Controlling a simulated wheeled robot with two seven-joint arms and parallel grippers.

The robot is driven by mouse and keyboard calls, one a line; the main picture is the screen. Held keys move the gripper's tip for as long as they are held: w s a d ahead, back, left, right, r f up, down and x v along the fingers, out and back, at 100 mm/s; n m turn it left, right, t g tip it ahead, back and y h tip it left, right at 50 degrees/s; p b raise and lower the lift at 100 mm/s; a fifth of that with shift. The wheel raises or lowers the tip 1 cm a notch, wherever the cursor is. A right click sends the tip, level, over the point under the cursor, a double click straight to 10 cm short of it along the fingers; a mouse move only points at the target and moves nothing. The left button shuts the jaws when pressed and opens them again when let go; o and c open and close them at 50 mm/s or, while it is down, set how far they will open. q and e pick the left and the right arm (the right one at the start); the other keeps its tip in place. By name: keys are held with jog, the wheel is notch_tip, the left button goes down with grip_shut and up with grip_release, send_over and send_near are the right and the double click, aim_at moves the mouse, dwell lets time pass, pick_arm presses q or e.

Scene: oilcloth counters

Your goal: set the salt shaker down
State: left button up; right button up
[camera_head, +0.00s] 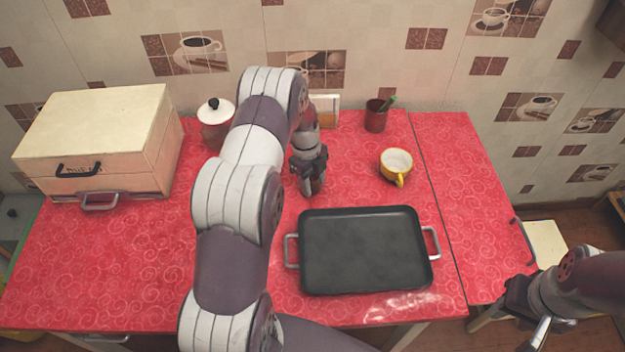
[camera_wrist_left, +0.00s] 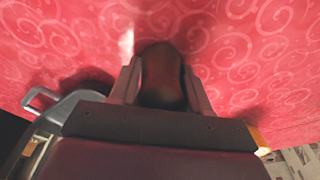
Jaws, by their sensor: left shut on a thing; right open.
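My left gripper (camera_head: 312,184) is above the red counter behind the tray, pointing down. In the left wrist view its two fingers (camera_wrist_left: 161,88) are shut on a dark brownish-red rounded thing (camera_wrist_left: 162,72), which I take to be the salt shaker. In the head view the shaker is mostly hidden by the gripper. I cannot tell whether its base touches the cloth. My right gripper (camera_head: 524,304) is open and empty at the lower right, by the counter's right part.
A black tray (camera_head: 365,250) with metal handles lies in front of the left gripper. A yellow mug (camera_head: 397,166) stands to its right, and a dark red cup (camera_head: 376,116) behind. A lidded jar (camera_head: 214,124) and a wooden bread box (camera_head: 98,145) stand left. The cloth (camera_head: 130,250) at front left is clear.

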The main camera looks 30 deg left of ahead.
pick_arm(q)
jog(key=o, duration=1.1)
jog(key=shift+f, duration=0.1)
jog(key=shift+c, duration=0.2)
jog(key=r, duration=0.4)
jog(key=a+r, duration=0.1)
jog(key=r, duration=0.7)
jog(key=shift+w+a+p, duration=0.15)
jog(key=shift+a+p, duration=0.15)
jog(key=shift+d+r, duration=0.1)
jog(key=shift+r, duration=0.1)
jog(key=s+d+r+n+t+y, duration=0.1)
jog(key=s+d+r+n, duration=0.1)
jog(key=s+d+n, duration=0.4)
jog(key=s+d+r+n, duration=0.3)
jog(key=s+d+n, duration=0.4)
jog(key=s+n, duration=0.7)
jog(key=shift+d+n+t+y, duration=0.15)
jog(key=shift+n+t+y, duration=0.15)
jog(key=shift+t+y, duration=0.1)
